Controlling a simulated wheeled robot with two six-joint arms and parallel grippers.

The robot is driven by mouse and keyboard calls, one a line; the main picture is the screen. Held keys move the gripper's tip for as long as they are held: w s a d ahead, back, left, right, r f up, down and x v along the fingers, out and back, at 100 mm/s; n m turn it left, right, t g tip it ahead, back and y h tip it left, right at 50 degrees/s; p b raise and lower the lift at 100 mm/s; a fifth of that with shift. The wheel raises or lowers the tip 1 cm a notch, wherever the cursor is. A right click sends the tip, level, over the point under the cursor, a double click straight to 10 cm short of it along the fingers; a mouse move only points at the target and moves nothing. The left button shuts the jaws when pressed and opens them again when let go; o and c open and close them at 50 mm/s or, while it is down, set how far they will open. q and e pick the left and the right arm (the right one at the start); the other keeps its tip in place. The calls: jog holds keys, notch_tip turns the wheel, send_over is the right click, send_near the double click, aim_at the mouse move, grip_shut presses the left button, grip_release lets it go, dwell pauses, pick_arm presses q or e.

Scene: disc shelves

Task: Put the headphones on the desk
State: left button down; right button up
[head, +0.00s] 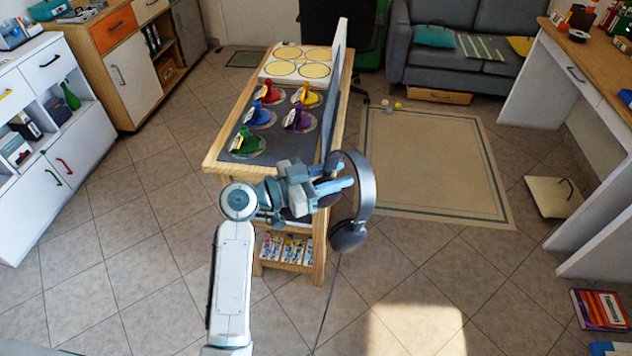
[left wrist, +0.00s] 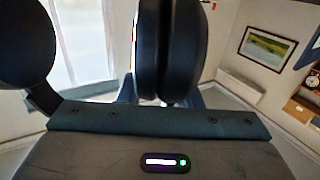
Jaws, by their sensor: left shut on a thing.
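The dark grey headphones (head: 368,190) hang in the air in the head view, in front of the near right corner of the wooden stand. My left gripper (head: 332,189) is shut on them, and the headband arcs out to the right of its fingers. One ear cup hangs lowest; the other is partly hidden behind the fingers. In the left wrist view dark padded parts of the headphones (left wrist: 170,50) fill the top middle, with another ear cup at the left. The desk (head: 587,67), with a wooden top and white sides, stands at the far right. My right gripper is out of view.
The wooden stand (head: 213,154) holds several coloured pieces and an upright panel. A beige rug (head: 430,165) and open tiles lie between it and the desk. A pale square mat (head: 553,197) and a book box (head: 600,310) lie on the floor near the desk.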

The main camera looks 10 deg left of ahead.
pick_arm(q)
jog(key=shift+r+m+g+h, duration=0.1)
jog(key=shift+m+g+h, duration=0.2)
jog(key=shift+m+g, duration=0.1)
jog(key=m+g, duration=0.1)
jog(key=a+m+g+h, duration=0.1)
jog(key=g, duration=0.1)
jog(key=a+m+g, duration=0.1)
jog(key=shift+s+a+g, duration=0.2)
jog(key=shift+s+g, duration=0.1)
jog(key=shift+g, duration=0.1)
jog(key=shift+s+a+m+g+h, duration=0.25)
jog(key=shift+m+g, duration=0.25)
jog(key=shift+g, duration=0.3)
jog(key=f+n+t, duration=0.1)
jog(key=f+t, duration=0.1)
jog(key=f+n+t+y, duration=0.1)
jog(key=f+n+t, duration=0.1)
jog(key=t, duration=0.1)
jog(key=f+n+t+y, duration=0.1)
jog(key=f+n+t, duration=0.1)
jog(key=shift+w+a+t, duration=0.3)
jog(key=shift+w+t, duration=0.05)
jog(key=shift+t, duration=0.05)
jog(key=s+a+n+t+y, duration=0.9)
jog(key=a+n+y, duration=0.3)
jog(key=a+y, duration=0.2)
jog(key=shift+a+y, duration=0.2)
jog(key=shift+y, duration=0.75)
